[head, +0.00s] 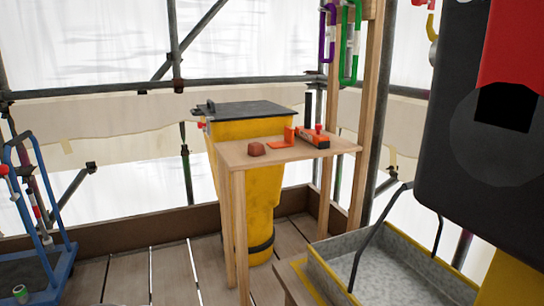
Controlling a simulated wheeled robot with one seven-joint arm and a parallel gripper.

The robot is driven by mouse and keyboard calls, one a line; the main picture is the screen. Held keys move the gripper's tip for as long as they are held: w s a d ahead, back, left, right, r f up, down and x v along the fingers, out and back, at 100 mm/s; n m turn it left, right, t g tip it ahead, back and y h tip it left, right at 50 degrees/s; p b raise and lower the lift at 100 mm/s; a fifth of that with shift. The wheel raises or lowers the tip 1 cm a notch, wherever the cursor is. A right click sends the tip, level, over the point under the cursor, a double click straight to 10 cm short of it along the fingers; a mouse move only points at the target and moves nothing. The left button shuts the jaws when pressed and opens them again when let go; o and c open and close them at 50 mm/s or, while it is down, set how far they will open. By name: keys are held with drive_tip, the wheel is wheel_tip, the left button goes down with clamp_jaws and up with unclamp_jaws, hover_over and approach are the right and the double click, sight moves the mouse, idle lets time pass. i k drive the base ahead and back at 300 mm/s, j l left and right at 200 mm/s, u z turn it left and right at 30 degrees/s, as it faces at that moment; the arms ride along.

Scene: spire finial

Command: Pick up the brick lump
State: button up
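The brick lump (257,149) is a small, rough, reddish-brown block. It sits on top of a narrow wooden table (240,162), near its front left edge. Nothing touches it or covers it. I do not see my gripper in the head view.
An orange bracket-like piece (287,137) and an orange-and-black tool (313,138) lie right of the lump. A yellow bin (260,195) with a dark lid stands behind the table. A grey tray (400,278) and a large black-and-red body (470,120) fill the right. A blue trolley (62,250) stands left.

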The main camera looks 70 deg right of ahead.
sight(255, 148)
drive_tip(key=z, duration=2.05)
